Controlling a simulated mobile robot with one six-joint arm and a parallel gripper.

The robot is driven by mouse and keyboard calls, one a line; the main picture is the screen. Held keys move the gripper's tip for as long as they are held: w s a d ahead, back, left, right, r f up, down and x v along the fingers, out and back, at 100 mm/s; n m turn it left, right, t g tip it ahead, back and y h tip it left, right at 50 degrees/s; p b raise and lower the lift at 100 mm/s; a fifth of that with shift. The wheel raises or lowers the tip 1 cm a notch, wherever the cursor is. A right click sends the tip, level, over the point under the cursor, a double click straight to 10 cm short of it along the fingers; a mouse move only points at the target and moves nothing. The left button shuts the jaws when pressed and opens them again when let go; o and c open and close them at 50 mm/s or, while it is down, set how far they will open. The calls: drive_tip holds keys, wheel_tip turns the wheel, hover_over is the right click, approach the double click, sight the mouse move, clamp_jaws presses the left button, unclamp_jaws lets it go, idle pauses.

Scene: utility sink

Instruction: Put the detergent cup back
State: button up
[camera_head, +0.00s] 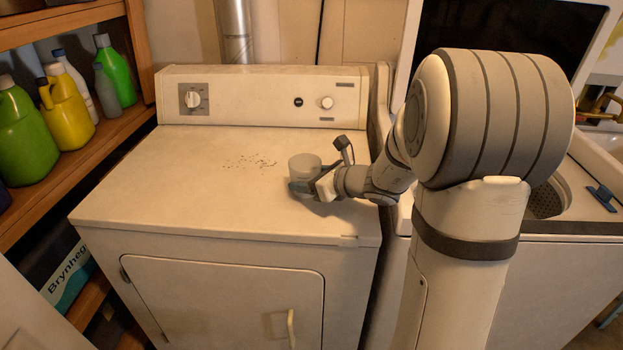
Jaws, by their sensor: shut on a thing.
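The detergent cup (304,165) is a small translucent whitish cup. It is upright at the right part of the dryer top (190,190). My gripper (303,187) reaches in from the right and is shut on the cup, with its fingers low around the cup's side. I cannot tell whether the cup's base touches the dryer top or is slightly above it. The gripper hides part of the cup's lower right side.
Detergent bottles, green (20,135), yellow (66,112) and others, stand on the wooden shelf (95,145) at left. Dark specks (250,161) lie on the dryer top, otherwise clear. The control panel (262,98) rises behind.

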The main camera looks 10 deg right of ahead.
drive_tip(key=shift+f, duration=0.1)
drive_tip(key=o, duration=1)
